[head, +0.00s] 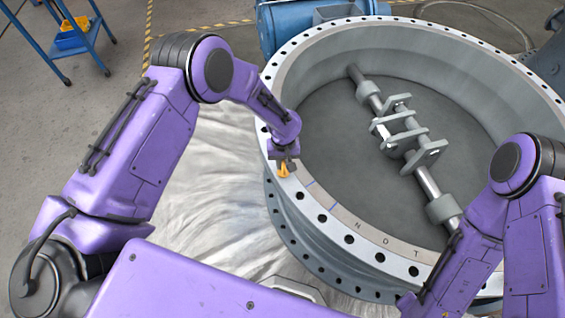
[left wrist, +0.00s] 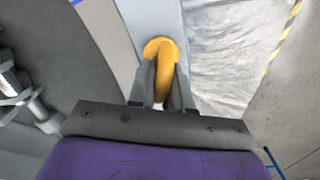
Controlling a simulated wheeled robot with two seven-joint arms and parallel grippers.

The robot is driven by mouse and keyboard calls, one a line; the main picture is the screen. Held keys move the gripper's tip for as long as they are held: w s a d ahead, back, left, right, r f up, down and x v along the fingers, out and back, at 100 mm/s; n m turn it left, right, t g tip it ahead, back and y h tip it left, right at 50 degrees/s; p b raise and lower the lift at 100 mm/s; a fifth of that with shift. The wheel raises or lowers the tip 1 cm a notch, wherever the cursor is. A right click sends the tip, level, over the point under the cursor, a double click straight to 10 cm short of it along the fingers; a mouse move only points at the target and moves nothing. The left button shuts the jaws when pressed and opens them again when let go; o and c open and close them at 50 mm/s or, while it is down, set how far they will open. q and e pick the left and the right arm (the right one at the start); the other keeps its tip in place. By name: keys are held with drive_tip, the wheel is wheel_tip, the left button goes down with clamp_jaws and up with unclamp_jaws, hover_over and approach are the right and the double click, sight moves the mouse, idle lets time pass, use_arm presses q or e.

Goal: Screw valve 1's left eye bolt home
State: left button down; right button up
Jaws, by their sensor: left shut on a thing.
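The valve (head: 352,228) is a large grey ring with bolt holes around its flange. A yellow eye bolt (head: 284,170) stands on the left part of the flange; it also shows in the left wrist view (left wrist: 160,50). My left gripper (head: 285,160) is over the flange, with its fingers (left wrist: 161,88) shut on the eye bolt's ring from both sides. The bolt's shank and its hole are hidden, so I cannot tell how deep it sits. My right arm (head: 470,262) is at the lower right; its gripper is not visible.
A shaft with brackets (head: 400,128) crosses the inside of the valve. Crumpled silver sheeting (head: 222,190) covers the floor left of the valve. A blue machine (head: 300,22) is behind the valve.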

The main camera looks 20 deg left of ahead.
use_arm(q)
drive_tip(key=m, duration=0.3)
drive_tip(key=shift+d+m+b, duration=0.15)
drive_tip(key=shift+m+b, duration=0.15)
drive_tip(key=shift+m, duration=0.1)
drive_tip(key=m, duration=0.3)
drive_tip(key=shift+d+m, duration=0.1)
drive_tip(key=shift+m, duration=0.2)
drive_tip(key=m, duration=0.4)
drive_tip(key=shift+d+m+b, duration=0.2)
drive_tip(key=shift+m+b, duration=0.1)
drive_tip(key=shift+b, duration=0.05)
drive_tip(key=m, duration=0.3)
drive_tip(key=shift+s+m, duration=0.15)
drive_tip(key=shift+m, duration=0.15)
drive_tip(key=m, duration=0.3)
drive_tip(key=shift+s+d+m, duration=0.1)
drive_tip(key=shift+d+m, duration=0.05)
drive_tip(key=shift+m, duration=0.15)
drive_tip(key=m, duration=0.3)
drive_tip(key=shift+s+m+b, duration=0.15)
drive_tip(key=shift+m+b, duration=0.15)
drive_tip(key=m, duration=0.3)
drive_tip(key=shift+s+m, duration=0.15)
drive_tip(key=shift+m, duration=0.15)
drive_tip(key=m, duration=0.4)
drive_tip(key=shift+s, duration=0.15)
drive_tip(key=shift+m, duration=0.3)
